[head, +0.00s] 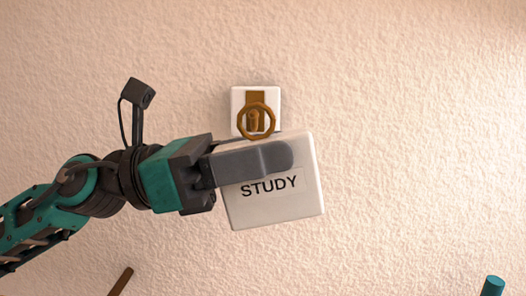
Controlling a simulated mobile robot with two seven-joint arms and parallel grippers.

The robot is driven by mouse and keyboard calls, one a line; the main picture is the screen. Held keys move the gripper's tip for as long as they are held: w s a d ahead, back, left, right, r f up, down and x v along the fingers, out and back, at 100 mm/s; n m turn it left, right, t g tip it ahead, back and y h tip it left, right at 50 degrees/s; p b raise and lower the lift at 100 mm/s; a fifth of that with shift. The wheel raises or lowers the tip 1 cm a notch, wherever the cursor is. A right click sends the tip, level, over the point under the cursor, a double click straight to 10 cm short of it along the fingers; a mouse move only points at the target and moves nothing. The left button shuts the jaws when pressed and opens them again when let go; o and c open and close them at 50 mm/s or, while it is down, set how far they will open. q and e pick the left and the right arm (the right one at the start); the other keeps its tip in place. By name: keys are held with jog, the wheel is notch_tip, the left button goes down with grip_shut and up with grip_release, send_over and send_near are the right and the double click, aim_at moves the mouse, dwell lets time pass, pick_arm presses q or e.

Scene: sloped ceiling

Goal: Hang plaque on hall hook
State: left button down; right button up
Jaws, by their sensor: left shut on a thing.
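The white plaque (278,205), lettered "STUDY", is in front of the wall, tilted slightly anticlockwise. My left gripper (278,156) comes in from the left and is shut on its upper part, one grey finger lying across the front face. The other finger is hidden behind the plaque. A brown ring (241,131) stands up from the plaque's top edge. The hall hook (253,118) is brown, on a white square plate (238,97) on the wall. The hook's tip shows inside the ring's outline. I cannot tell whether the ring is around the hook or only in front of it. My right gripper is out of view.
The textured, cream wall (410,120) is bare to the right of the plaque and above the hook plate. A brown stick-like thing (121,281) shows at the bottom left edge. A teal cylinder end (493,285) shows at the bottom right corner.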

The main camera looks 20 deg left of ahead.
pick_arm(q)
jog(key=w+a+f+b, duration=0.2)
jog(key=w, duration=0.5)
jog(key=shift+f+b, duration=0.2)
jog(key=shift+b, duration=0.1)
dwell(0.8)
jog(key=shift+w, duration=0.1)
dwell(0.4)
jog(key=c, duration=1.1)
grip_release()
jog(key=shift+c, duration=0.2)
jog(key=shift+o, duration=0.7)
jog(key=shift+w+a+f, duration=0.2)
jog(key=shift+w+f, duration=0.05)
jog(key=shift+w, duration=0.2)
jog(key=shift+o, duration=0.8)
jog(key=shift+w+a+f, duration=0.1)
jog(key=shift+w, duration=0.2)
jog(key=shift+o, duration=1)
jog(key=shift+s+r, duration=0.3)
jog(key=shift+s, duration=0.1)
